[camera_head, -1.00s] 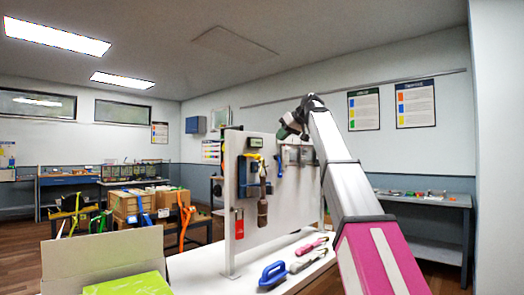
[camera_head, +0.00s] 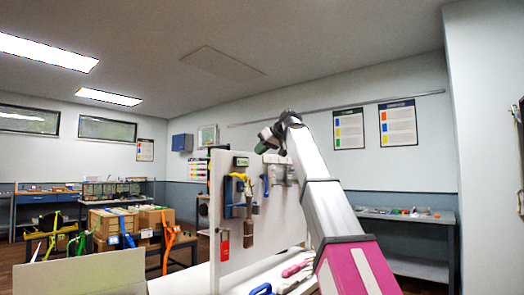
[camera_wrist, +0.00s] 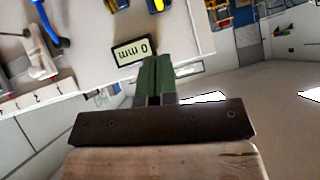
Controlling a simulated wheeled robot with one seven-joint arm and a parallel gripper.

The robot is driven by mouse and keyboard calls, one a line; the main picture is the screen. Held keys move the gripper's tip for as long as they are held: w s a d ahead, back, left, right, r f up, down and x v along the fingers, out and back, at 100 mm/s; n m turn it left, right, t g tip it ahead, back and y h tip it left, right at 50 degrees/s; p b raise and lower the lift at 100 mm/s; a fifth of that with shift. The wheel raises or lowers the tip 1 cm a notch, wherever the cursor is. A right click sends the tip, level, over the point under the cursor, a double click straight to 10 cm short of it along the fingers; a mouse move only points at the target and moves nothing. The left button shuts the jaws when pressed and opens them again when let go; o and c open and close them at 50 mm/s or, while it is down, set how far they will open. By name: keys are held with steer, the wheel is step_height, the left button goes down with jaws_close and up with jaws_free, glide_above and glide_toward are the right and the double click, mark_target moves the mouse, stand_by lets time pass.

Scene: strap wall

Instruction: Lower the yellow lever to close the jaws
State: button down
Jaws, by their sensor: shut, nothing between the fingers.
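A white panel (camera_head: 285,205) stands upright with a strap device on its near left part. A small yellow piece, apparently the lever (camera_head: 240,177), shows on that device, just under a dark display box (camera_head: 241,161). In the wrist view a yellow piece (camera_wrist: 157,5) shows at the top edge, mostly cut off, and the display (camera_wrist: 135,50) reads 0 mm. My gripper (camera_head: 264,142) is above and right of the device, near the panel's top edge. Its green fingers (camera_wrist: 156,66) are together and empty, apart from the yellow piece. The jaws are not clearly seen.
A red tag (camera_head: 224,245) and a brown hanging strap (camera_head: 248,222) are on the panel. Blue (camera_head: 262,289) and pink (camera_head: 297,268) handled tools lie at its foot. Open air surrounds the panel's top.

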steer(key=w+a+f, duration=0.2)
steer(key=a+f, duration=0.3)
steer(key=f, duration=0.2)
steer(key=shift+w+f, duration=0.15)
steer(key=shift+f, duration=0.25)
